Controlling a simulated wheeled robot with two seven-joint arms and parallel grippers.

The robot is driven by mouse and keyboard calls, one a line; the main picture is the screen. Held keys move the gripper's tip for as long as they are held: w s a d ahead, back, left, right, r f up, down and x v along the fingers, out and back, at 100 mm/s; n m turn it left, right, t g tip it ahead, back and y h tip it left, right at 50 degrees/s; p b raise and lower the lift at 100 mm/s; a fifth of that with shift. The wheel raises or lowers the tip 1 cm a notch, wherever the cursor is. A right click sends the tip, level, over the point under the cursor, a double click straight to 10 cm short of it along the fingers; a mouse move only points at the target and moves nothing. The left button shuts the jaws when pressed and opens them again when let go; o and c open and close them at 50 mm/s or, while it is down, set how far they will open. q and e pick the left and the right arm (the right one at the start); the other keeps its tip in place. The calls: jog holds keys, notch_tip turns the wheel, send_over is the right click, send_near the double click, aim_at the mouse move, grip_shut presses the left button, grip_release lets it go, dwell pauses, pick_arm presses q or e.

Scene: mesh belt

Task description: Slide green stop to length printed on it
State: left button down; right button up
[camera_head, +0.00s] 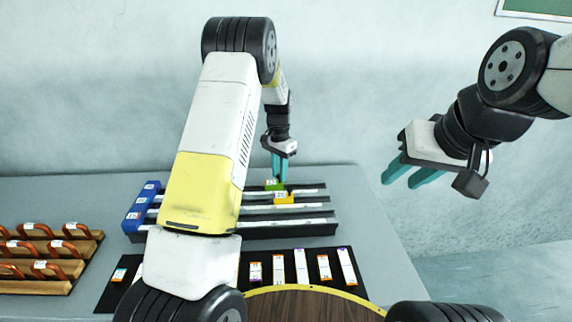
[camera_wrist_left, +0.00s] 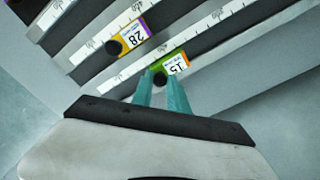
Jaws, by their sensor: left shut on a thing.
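The green stop (camera_head: 274,186) sits on the farthest of several dark rails, toward the rail's right part. In the left wrist view the green stop (camera_wrist_left: 178,64) carries a white label that reads 15, seen upside down, and a black knob. My left gripper (camera_head: 280,179) reaches down to it. In the left wrist view its fingers (camera_wrist_left: 163,84) are closed at the black knob. The rail (camera_head: 312,186) has a white printed scale, too small to read. My right gripper (camera_head: 398,183) is open and empty, in the air to the right.
A yellow stop (camera_head: 284,198) labelled 28 (camera_wrist_left: 135,39) sits on the neighbouring rail. A blue end block (camera_head: 140,210) closes the rails at left. A black mat (camera_head: 264,257) with several labelled pieces lies in front. Wooden racks (camera_head: 88,247) with orange handles stand at far left.

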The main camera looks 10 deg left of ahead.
dwell(0.6)
pick_arm(q)
jog(key=a, duration=0.2)
jog(key=s+a, duration=0.1)
jog(key=a, duration=0.4)
jog(key=shift+s+a, duration=0.25)
jog(key=shift+a, duration=0.1)
jog(key=c, duration=1.3)
grip_release()
jog(key=shift+d, duration=0.15)
notch_tip(320, 180, up, 8)
